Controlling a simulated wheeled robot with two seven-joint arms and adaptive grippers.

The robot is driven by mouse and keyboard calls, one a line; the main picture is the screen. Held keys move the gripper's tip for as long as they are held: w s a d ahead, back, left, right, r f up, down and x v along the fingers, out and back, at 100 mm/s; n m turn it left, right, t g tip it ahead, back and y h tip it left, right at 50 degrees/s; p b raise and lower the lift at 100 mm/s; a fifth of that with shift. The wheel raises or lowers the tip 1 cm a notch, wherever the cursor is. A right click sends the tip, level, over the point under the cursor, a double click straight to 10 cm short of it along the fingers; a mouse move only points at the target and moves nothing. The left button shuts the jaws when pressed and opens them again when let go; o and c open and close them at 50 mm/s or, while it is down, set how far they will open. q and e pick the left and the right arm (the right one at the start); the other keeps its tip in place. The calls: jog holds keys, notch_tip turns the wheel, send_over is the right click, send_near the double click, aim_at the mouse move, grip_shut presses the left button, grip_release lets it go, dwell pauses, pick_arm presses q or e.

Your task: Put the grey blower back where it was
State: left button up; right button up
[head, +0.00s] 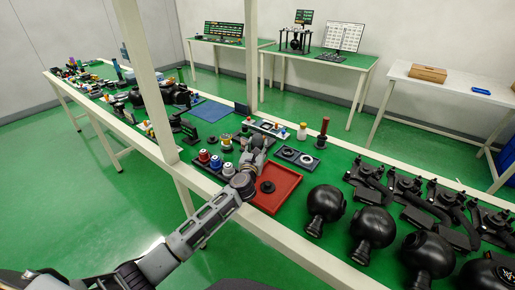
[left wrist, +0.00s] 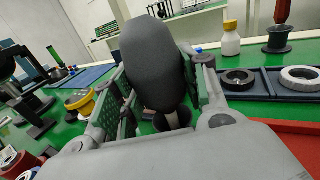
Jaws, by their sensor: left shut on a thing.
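The grey blower (left wrist: 153,62) is a dark grey egg-shaped bulb with a paler neck below it. It stands roughly upright, bulb up, between the fingers of my left gripper (left wrist: 160,95) in the left wrist view. The left gripper is shut on it. In the head view my left gripper (head: 256,152) is over the green table, just behind the red tray (head: 292,178); the blower is hard to make out there. A dark round part shows below the blower's neck, partly hidden; I cannot tell whether they touch. My right gripper is not in view.
Several coloured jars (head: 204,156) stand left of the gripper. A dark tray with rings (head: 296,157), a white bottle (head: 302,131) and a red-handled tool (head: 322,133) stand to its right. Black spheres (head: 325,203) line the front right. A white post (head: 146,80) rises at left.

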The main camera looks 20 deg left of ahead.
pick_arm(q)
jog(key=o, duration=0.4)
jog(key=shift+f, duration=0.1)
jog(key=o, duration=0.5)
jog(key=shift+s+r, duration=0.1)
jog(key=shift+r, duration=0.1)
jog(key=shift+s, duration=0.7)
jog(key=shift+s+d, duration=0.15)
jog(key=shift+s, duration=0.95)
jog(key=shift+s+d+p, duration=0.1)
jog(key=shift+s+p, duration=0.2)
jog(key=shift+s, duration=1.5)
jog(key=shift+s+d, duration=0.2)
jog(key=shift+s, duration=2.1)
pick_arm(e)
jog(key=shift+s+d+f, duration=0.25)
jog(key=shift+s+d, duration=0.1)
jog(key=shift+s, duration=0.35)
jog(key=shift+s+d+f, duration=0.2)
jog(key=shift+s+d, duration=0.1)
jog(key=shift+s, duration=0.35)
